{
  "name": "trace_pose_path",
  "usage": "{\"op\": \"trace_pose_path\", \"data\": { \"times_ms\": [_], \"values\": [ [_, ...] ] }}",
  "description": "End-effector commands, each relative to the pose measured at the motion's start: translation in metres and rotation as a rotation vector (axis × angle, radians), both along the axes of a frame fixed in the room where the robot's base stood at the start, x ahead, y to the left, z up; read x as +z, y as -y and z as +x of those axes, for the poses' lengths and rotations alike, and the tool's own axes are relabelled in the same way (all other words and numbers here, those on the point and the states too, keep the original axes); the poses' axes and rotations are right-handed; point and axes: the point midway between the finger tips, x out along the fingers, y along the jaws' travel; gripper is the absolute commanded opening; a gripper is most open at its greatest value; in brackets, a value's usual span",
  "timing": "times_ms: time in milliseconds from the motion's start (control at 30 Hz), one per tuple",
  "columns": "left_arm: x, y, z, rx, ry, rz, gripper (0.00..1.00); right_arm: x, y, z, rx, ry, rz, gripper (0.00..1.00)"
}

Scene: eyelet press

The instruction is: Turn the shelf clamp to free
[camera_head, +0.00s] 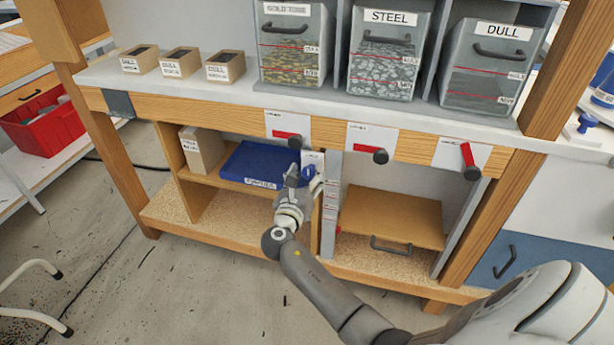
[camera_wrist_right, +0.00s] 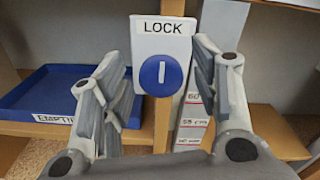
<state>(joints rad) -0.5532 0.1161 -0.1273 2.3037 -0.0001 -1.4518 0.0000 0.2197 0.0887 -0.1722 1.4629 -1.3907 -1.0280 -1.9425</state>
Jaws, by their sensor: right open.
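The shelf clamp is a round blue knob (camera_wrist_right: 160,75) with a white upright bar on it, set on a white plate reading LOCK (camera_wrist_right: 161,38). In the head view the knob (camera_head: 308,172) shows below the bench, partly behind my gripper. My right gripper (camera_wrist_right: 158,62) is open, with one finger on each side of the knob and nothing between them that it grips. In the head view the right gripper (camera_head: 297,178) reaches in from below. I cannot tell whether a finger touches the knob. My left gripper is not in view.
A blue tray (camera_head: 250,164) lies on the shelf left of the clamp. A labelled post (camera_head: 330,205) stands just right of it, beside a brown shelf board (camera_head: 385,214) with a handle. Red-handled levers (camera_head: 287,136) line the bench front above.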

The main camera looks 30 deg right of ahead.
Motion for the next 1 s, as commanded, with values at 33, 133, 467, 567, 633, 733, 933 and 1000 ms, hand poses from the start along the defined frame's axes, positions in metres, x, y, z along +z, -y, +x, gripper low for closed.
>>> {"op": "trace_pose_path", "data": {
  "times_ms": [33, 133, 467, 567, 633, 733, 933, 1000],
  "values": [
    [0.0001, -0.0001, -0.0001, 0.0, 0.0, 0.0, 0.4, 0.0, 0.0001, -0.0001, 0.0, 0.0, 0.0, 0.56],
    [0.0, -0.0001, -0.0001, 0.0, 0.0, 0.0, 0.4, -0.0001, -0.0001, -0.0002, 0.0, 0.0, 0.0, 0.52],
    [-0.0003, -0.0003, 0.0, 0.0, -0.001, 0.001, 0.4, -0.0003, -0.0004, -0.0003, 0.0, -0.001, 0.001, 0.1],
    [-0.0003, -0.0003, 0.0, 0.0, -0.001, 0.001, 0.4, -0.0004, -0.0005, -0.0004, 0.0, 0.001, 0.002, 0.1],
    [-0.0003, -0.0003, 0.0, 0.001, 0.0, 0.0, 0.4, -0.0004, -0.0005, -0.0005, 0.0, 0.005, 0.006, 0.1],
    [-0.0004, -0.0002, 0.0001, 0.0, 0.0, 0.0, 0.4, -0.0004, -0.0005, -0.0005, 0.0, 0.021, 0.02, 0.1],
    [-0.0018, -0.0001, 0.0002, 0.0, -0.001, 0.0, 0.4, -0.0005, -0.0003, -0.0009, 0.0, 0.094, 0.082, 0.1],
    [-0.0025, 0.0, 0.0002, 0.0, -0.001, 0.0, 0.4, -0.0006, -0.0002, -0.0012, 0.0, 0.133, 0.115, 0.1]
  ]
}}
